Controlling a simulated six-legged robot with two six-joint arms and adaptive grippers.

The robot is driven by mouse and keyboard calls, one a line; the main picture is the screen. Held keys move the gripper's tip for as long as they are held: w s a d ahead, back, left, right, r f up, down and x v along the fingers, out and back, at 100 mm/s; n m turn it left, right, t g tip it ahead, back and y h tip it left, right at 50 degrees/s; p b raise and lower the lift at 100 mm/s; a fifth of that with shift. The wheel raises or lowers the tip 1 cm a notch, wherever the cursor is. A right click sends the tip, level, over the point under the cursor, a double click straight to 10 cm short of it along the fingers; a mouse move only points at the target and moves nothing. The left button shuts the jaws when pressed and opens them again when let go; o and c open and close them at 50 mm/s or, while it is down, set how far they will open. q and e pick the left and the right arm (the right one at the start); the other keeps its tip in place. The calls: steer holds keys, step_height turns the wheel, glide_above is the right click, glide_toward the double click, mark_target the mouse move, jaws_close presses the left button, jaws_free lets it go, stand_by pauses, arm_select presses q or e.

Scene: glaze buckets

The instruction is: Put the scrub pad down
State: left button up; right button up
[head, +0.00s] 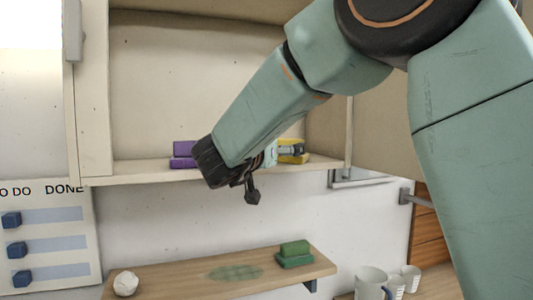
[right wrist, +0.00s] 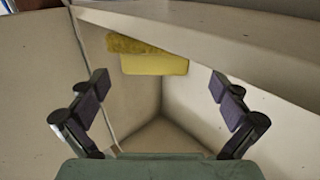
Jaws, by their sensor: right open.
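A yellow scrub pad (head: 295,159) is at the right part of the cupboard shelf, partly hidden behind my right gripper (head: 291,150). In the right wrist view the pad (right wrist: 154,64) shows a smooth yellow face and a rough, darker yellow strip along its top. There my right gripper (right wrist: 166,101) is open, its two fingers wide apart to either side. The pad lies beyond the fingers, with a gap on both sides and neither finger touching it. My left gripper is in no view.
Purple blocks (head: 183,154) sit on the cupboard shelf (head: 130,171), left of my wrist. Below, a wooden shelf (head: 185,279) holds stacked green pads (head: 295,254), a green patch (head: 236,272) and a white lump (head: 126,283). White mugs (head: 371,282) stand lower right.

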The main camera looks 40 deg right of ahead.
steer(key=s+v, duration=0.1)
steer(key=v, duration=0.4)
steer(key=x, duration=0.3)
steer(key=p+x, duration=0.1)
steer(key=x, duration=0.7)
steer(key=shift+w+a, duration=0.1)
steer(key=shift+w, duration=0.25)
steer(key=shift+f, duration=0.2)
steer(key=shift+s+r, duration=0.15)
steer(key=shift+r, duration=0.1)
